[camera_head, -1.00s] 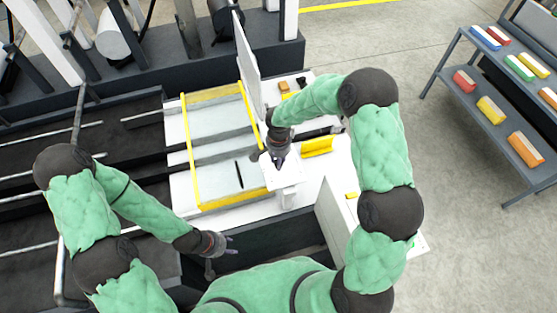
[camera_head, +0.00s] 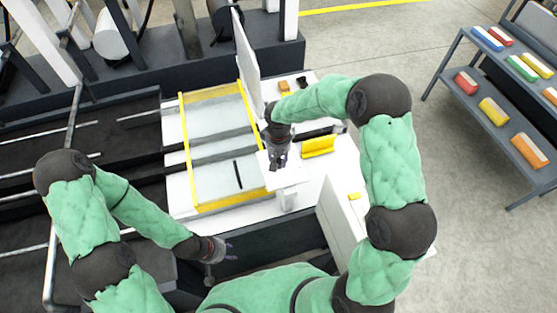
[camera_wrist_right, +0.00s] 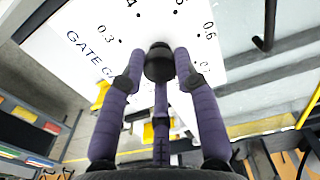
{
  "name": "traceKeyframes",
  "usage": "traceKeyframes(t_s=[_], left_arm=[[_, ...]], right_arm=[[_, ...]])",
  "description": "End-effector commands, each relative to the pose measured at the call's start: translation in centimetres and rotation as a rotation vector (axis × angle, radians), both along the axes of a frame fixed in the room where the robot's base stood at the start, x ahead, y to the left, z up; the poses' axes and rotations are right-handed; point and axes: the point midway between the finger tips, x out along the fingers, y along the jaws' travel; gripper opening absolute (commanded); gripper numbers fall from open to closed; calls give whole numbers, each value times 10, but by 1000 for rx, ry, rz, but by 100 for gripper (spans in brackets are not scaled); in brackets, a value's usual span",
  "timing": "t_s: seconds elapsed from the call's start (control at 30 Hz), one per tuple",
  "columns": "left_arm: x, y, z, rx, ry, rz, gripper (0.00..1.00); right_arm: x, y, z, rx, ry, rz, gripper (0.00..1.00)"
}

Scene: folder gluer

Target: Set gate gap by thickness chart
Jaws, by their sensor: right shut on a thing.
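In the right wrist view a white gate gap chart plate (camera_wrist_right: 90,35) carries printed numbers such as 0.3 and 0.6 around a dark round knob (camera_wrist_right: 159,62). The purple fingers of my right gripper (camera_wrist_right: 160,75) are closed around this knob. In the head view my right gripper (camera_head: 277,163) is over the white plate (camera_head: 290,177) on its stand, and the knob is hidden under it. My left gripper (camera_head: 222,250) hangs at the lower left, away from the plate; its finger opening is too small to judge.
A yellow-framed clear panel (camera_head: 215,125) lies left of the plate. An upright white panel (camera_head: 246,60) stands behind. A yellow block (camera_head: 318,146) sits to the right of the plate. A shelf (camera_head: 465,100) with several coloured packs stands at the far right, with open floor before it.

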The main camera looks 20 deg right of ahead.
Motion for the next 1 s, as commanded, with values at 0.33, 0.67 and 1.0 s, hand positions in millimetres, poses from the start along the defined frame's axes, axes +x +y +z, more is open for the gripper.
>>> traceKeyframes(t_s=[0.33,0.67,1.0], left_arm=[[0,0,-5,0,0,0,40],[0,0,-5,0,0,0,40],[0,0,-1,0,0,0,40]], right_arm=[[-1,0,-2,-1,4,330,0],[-2,0,-2,1,5,643,0],[-2,0,-1,1,5,965,0]])
